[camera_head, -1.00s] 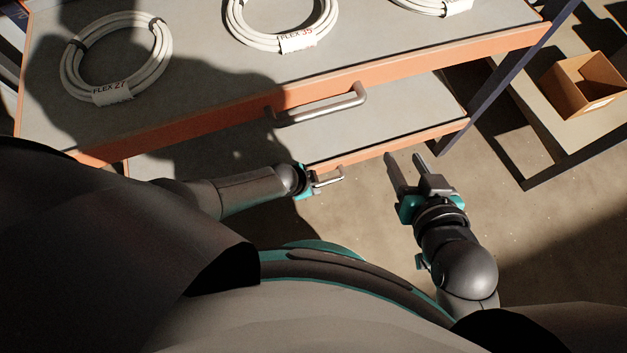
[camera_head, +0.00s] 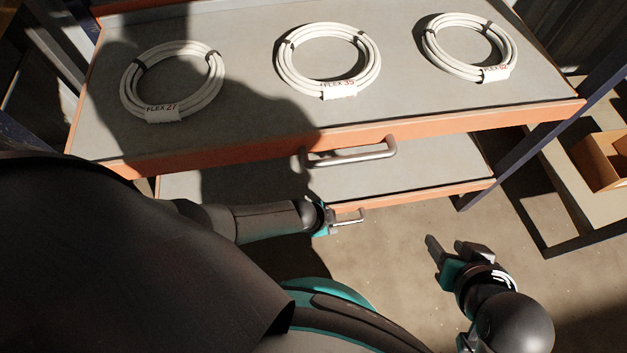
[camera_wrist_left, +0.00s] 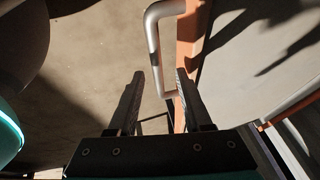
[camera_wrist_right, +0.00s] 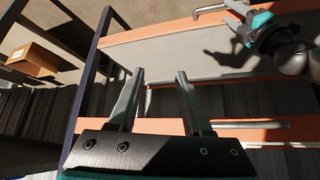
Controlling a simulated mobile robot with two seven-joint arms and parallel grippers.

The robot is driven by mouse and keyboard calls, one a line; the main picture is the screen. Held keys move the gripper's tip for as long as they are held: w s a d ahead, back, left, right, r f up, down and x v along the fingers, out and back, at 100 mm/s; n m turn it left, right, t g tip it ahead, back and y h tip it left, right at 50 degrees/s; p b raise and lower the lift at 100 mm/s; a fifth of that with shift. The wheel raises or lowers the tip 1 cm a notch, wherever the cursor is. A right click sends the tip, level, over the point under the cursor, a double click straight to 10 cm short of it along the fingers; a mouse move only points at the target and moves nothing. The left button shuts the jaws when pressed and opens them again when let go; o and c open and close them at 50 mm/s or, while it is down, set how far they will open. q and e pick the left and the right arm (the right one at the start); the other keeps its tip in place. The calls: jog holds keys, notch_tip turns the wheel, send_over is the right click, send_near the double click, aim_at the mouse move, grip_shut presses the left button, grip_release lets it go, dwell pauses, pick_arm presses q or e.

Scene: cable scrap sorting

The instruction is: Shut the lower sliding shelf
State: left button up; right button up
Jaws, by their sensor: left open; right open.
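The lower sliding shelf (camera_head: 405,170) is a grey board with an orange front edge, standing out below the upper shelf in the head view. A metal bar handle (camera_head: 349,217) sits on its front; it also shows in the left wrist view (camera_wrist_left: 153,42). My left gripper (camera_head: 328,219) is at this handle, open, with one end of the handle between or just beyond its fingertips. Whether they touch is unclear. My right gripper (camera_head: 452,247) is open and empty, in front of the shelf and to the right. My left arm and shadow cover the shelf's left part.
The upper shelf (camera_head: 250,95) is also pulled out, has its own handle (camera_head: 350,156) and carries three white cable coils. A blue-grey frame post (camera_head: 540,140) stands right of the shelves. A cardboard box (camera_head: 600,160) is on a side surface at far right. Floor ahead is clear.

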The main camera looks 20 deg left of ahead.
pick_arm(q)
jog(key=p+v, duration=1)
jog(key=v, duration=0.2)
jog(key=shift+s+r, duration=0.15)
jog(key=shift+r, duration=0.2)
pick_arm(e)
jog(key=s+d+f+g, duration=0.2)
jog(key=s+f, duration=0.2)
jog(key=f, duration=0.4)
jog(key=s+d+f+g+h, duration=0.1)
jog(key=s+d+f+g, duration=0.1)
jog(key=f, duration=0.7)
jog(key=shift+s+d+g+h, duration=0.3)
jog(key=shift+s+d, duration=0.2)
jog(key=shift+s, duration=0.6)
pick_arm(q)
jog(key=shift+a, duration=0.2)
pick_arm(e)
jog(key=shift+f, duration=0.1)
